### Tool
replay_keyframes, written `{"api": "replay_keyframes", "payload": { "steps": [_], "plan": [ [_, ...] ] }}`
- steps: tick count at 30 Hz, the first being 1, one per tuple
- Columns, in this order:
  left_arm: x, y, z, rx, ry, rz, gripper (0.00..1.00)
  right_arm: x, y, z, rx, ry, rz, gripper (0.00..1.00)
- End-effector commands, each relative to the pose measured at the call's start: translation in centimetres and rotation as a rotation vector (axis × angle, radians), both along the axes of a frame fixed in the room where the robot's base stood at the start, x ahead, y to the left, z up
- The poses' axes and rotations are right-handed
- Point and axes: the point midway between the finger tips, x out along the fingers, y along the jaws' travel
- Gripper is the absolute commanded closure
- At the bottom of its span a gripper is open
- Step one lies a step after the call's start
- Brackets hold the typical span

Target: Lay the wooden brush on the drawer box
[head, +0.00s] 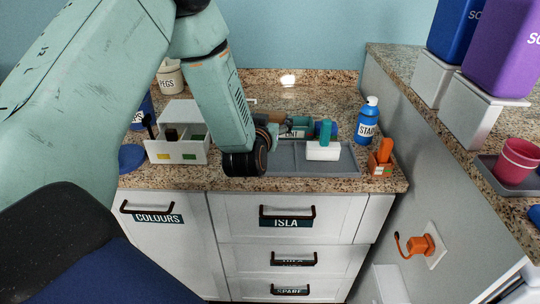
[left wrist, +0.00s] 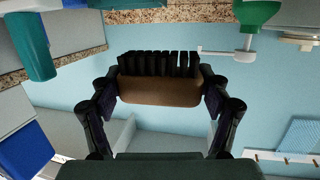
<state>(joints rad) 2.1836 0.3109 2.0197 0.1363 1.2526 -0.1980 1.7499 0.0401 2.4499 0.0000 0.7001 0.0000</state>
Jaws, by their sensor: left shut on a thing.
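My left gripper (head: 274,128) is shut on the wooden brush (left wrist: 160,91), above the grey tray at the back of the counter. In the left wrist view the brush has a brown wooden body and a row of black bristles, and sits between both fingers. In the head view only a small brown part of it (head: 275,117) shows beside the gripper. My right gripper is not in view.
The grey tray (head: 345,163) holds a white block (head: 323,151) with a teal piece standing at it. A blue bottle (head: 367,124) and an orange item (head: 385,150) stand to its right. A pegs jar (head: 169,77) is behind the box. My arm hides part of the counter.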

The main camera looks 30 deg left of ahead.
Motion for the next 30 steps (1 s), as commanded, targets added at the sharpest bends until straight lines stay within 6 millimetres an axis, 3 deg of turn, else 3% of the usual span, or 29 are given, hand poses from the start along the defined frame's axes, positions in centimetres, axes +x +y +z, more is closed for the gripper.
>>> {"api": "replay_keyframes", "payload": {
  "steps": [6, 18, 30],
  "plan": [
    [-0.1, 0.0, -4.1, 0.001, 0.005, -0.002, 0.55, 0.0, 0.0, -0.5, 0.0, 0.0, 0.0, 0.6],
    [0.0, 0.0, -8.4, 0.002, 0.003, -0.002, 0.55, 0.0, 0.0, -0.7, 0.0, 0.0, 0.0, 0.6],
    [0.0, 0.0, -9.2, 0.0, 0.0, -0.001, 0.55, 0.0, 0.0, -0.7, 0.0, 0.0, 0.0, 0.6]
  ]
}}
